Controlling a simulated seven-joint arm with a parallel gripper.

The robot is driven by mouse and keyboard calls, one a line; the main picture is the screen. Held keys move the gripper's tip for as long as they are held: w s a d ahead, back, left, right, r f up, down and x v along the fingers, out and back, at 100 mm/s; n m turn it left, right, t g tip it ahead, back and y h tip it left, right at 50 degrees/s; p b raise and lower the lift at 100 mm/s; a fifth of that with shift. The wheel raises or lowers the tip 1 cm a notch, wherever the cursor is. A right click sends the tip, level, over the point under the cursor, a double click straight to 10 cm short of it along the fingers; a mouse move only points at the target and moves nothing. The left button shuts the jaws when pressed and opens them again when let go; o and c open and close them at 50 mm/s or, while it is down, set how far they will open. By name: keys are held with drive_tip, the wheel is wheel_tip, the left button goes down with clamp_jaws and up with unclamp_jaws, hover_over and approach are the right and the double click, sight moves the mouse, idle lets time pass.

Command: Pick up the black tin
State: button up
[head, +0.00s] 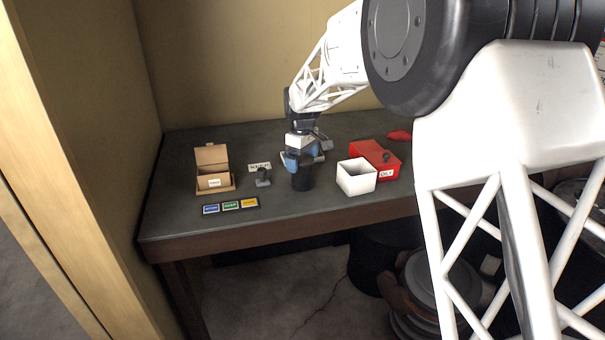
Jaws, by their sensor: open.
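The black tin (303,180) stands upright on the dark tabletop, left of a white square box. My gripper (299,163) is directly above and around the tin's upper part, pointing down, with its blue fingers apart. The fingers overlap the tin's top in the picture, and I cannot tell whether they touch it. The tin's rim is hidden behind the gripper.
The white open box (357,177) stands close on the right, with a red box (377,159) behind it. On the left are an open cardboard box (214,170), a small dark object (263,178) and a strip of coloured labels (231,205). The table's (290,222) front is clear.

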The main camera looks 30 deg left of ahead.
drive_tip(key=shift+f, duration=1.9)
drive_tip(key=c, duration=1.1)
